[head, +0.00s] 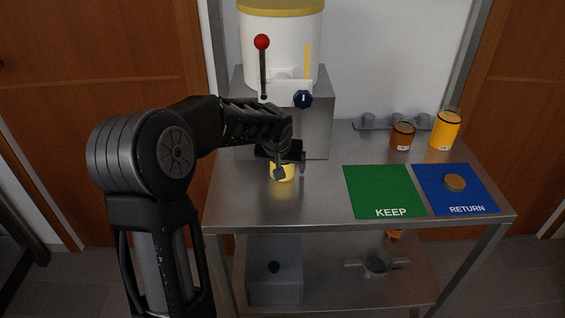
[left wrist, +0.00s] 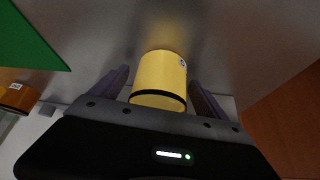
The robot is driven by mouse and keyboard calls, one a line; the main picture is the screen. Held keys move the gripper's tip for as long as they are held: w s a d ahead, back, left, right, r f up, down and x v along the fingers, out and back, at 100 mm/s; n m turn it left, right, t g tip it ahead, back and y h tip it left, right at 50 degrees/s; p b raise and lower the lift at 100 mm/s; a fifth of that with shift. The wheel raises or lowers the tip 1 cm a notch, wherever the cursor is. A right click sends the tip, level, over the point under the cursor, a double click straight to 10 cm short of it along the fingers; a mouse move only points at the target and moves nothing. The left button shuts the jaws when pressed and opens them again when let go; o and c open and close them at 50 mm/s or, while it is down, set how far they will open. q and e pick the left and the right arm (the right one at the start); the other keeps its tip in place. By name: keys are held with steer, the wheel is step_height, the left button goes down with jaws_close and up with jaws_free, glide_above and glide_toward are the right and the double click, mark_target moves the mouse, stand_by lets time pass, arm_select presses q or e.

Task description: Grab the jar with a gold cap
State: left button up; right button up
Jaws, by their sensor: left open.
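A pale yellow jar (head: 284,174) stands on the steel table, partly hidden under my left gripper in the head view. In the left wrist view the jar (left wrist: 158,74) shows a dark band near its end closest to the camera and a small white label edge. My left gripper (head: 284,160) is open, with one finger on each side of the jar; whether either touches it I cannot tell. An amber-brown jar (head: 402,137) and a yellow-orange jar (head: 445,131) stand at the back right. My right gripper is not in view.
A white tank (head: 282,25) with a red-knobbed lever stands on a steel block behind the gripper. A green KEEP mat (head: 382,188) and a blue RETURN mat (head: 440,188) bearing a brown-gold disc (head: 455,182) lie to the right. A small grey tray (head: 372,127) is behind.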

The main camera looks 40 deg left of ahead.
arm_select(q)
steer(key=shift+c, duration=0.6)
steer(key=c, duration=1.7)
steer(key=shift+o, duration=0.2)
steer(key=shift+r, duration=0.2)
steer(key=shift+s+d+r+b, duration=0.1)
steer(key=shift+s+r+b, duration=0.05)
steer(key=shift+b, duration=0.15)
steer(key=r, duration=0.6)
steer(key=shift+s+d+r+b, duration=0.15)
steer(key=shift+s+d+b, duration=0.15)
steer(key=s+d+b, duration=0.4)
steer(key=s+d, duration=0.7)
steer(key=s, duration=0.4)
steer(key=shift+d, duration=0.15)
